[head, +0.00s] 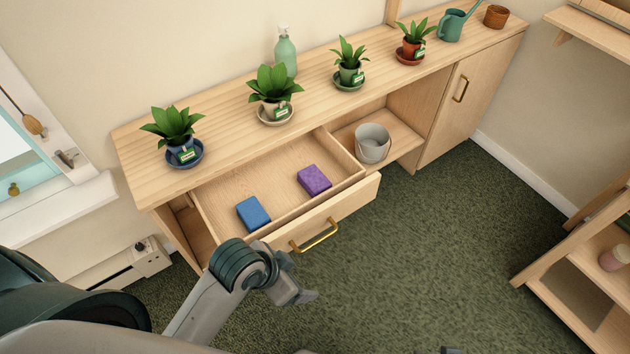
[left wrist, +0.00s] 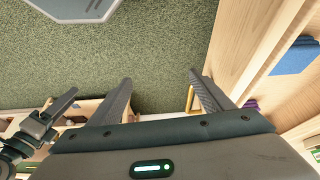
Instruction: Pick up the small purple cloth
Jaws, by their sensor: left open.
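The small purple cloth (head: 314,180) is a folded block in the open drawer (head: 240,185), towards its right side. My left gripper (head: 303,296) is outside the drawer, in front of and below the gold handle (head: 314,236) in the head view. In the left wrist view its two fingers (left wrist: 160,78) are spread apart with nothing between them.
A blue folded cloth (head: 253,213) lies left of the purple one in the drawer. Several potted plants, a spray bottle (head: 285,53) and a watering can (head: 454,25) stand on the cabinet top. A grey pot (head: 372,143) sits in the open shelf. Green carpet in front is clear.

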